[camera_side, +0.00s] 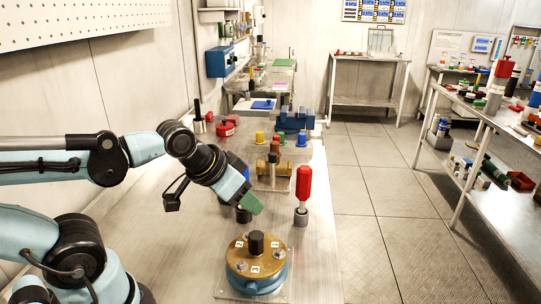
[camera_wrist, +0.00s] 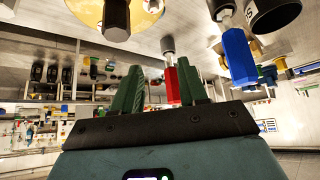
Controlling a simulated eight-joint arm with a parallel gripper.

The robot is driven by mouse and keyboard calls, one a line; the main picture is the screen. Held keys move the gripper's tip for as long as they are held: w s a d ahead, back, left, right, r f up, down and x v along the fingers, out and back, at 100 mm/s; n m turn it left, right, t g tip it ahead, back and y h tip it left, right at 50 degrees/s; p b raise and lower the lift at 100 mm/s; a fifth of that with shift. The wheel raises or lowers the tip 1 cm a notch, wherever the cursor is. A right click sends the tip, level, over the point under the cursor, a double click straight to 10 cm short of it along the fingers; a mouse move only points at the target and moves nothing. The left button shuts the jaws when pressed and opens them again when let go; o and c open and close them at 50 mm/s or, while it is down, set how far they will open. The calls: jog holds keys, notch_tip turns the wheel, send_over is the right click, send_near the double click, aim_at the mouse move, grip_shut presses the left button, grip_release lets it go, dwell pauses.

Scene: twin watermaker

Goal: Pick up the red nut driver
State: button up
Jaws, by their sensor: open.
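The red nut driver (camera_side: 304,182) stands upright, handle up, in a small grey holder (camera_side: 301,216) near the right edge of the bench. My gripper (camera_side: 252,204) has green fingers and is to its left in the side view, apart from it. In the wrist view, my gripper (camera_wrist: 160,84) is open with nothing held between the fingers. The red handle (camera_wrist: 187,78) shows there beyond the fingers, close to the right finger in the picture and partly hidden by it. The wrist picture appears upside down, with the bench at the top.
A round brass-topped unit with a blue base (camera_side: 256,272) stands in front on the bench. A blue-handled driver (camera_wrist: 239,55) is right of the red one in the wrist view. A brass fitting (camera_side: 273,178) and a blue vise (camera_side: 296,120) stand farther back. Floor lies right of the bench.

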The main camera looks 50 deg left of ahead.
jog(key=o, duration=0.4)
notch_tip(320, 180, up, 9)
jog(key=n+g, duration=0.3)
jog(key=g, duration=0.4)
send_over(305, 180)
jog(key=shift+s+a+f, duration=0.1)
jog(key=shift+a+f, duration=0.1)
jog(key=shift+a, duration=0.15)
jog(key=shift+w+f, duration=0.25)
jog(key=shift+w, duration=0.4)
notch_tip(305, 180, down, 7)
jog(key=shift+r, duration=0.2)
jog(key=shift+w+a+f, duration=0.1)
jog(key=shift+a+f, duration=0.1)
jog(key=shift+f, duration=1.15)
jog(key=shift+w+a+f, duration=0.1)
jog(key=shift+a+f, duration=0.05)
jog(key=shift+f, duration=1.2)
